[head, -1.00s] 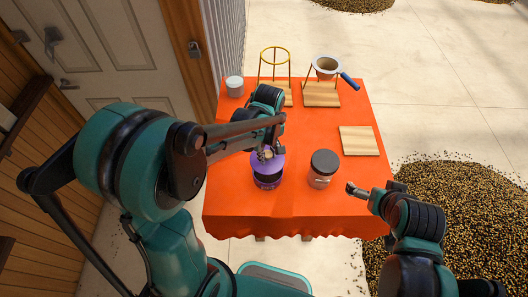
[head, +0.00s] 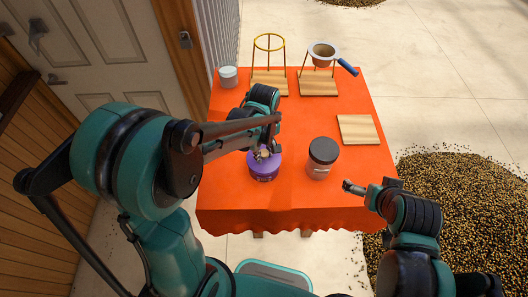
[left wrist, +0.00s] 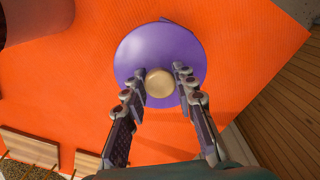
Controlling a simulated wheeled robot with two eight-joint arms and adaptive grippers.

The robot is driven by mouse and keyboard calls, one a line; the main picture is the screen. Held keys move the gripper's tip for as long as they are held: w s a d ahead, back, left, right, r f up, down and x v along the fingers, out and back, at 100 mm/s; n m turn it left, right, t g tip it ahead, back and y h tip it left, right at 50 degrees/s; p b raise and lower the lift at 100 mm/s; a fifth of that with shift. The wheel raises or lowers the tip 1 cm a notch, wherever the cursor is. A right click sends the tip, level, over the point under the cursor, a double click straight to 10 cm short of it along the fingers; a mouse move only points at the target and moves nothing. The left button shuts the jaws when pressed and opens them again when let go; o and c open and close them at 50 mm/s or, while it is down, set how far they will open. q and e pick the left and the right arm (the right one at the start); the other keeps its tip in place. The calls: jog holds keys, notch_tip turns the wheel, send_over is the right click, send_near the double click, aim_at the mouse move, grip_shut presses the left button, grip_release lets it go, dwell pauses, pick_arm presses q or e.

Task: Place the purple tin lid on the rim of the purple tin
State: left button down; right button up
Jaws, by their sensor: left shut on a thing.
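The purple tin (head: 264,176) stands on the orange-covered table, left of a dark-lidded jar. The purple tin lid (head: 257,164) is right over its top, seemingly at or very near the rim; exact contact cannot be told. My left gripper (head: 263,155) is shut on the lid's round knob. In the left wrist view, the fingers of the left gripper (left wrist: 160,80) flank the pale knob, and the lid (left wrist: 133,55) hides nearly all of the tin. A sliver of darker purple shows past its far edge. My right gripper (head: 348,187) hangs by the table's right side, its opening too small to judge.
The dark-lidded jar (head: 319,170) stands close to the tin's right. Farther back are a white cup (head: 228,72), a yellow ring stand (head: 269,36), a strainer (head: 322,55) with a blue handle and a wooden board (head: 358,129). The table front (head: 290,205) is clear.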

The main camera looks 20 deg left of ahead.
aim_at(264, 153)
pick_arm(q)
jog(key=shift+f+b, duration=0.5)
jog(key=shift+f, duration=0.1)
dwell(0.6)
jog(key=c, duration=1.1)
grip_release()
jog(key=shift+c, duration=0.2)
jog(key=shift+r, duration=0.1)
notch_tip(264, 153, up, 12)
jog(key=shift+s+f, duration=0.1)
jog(key=shift+f, duration=0.1)
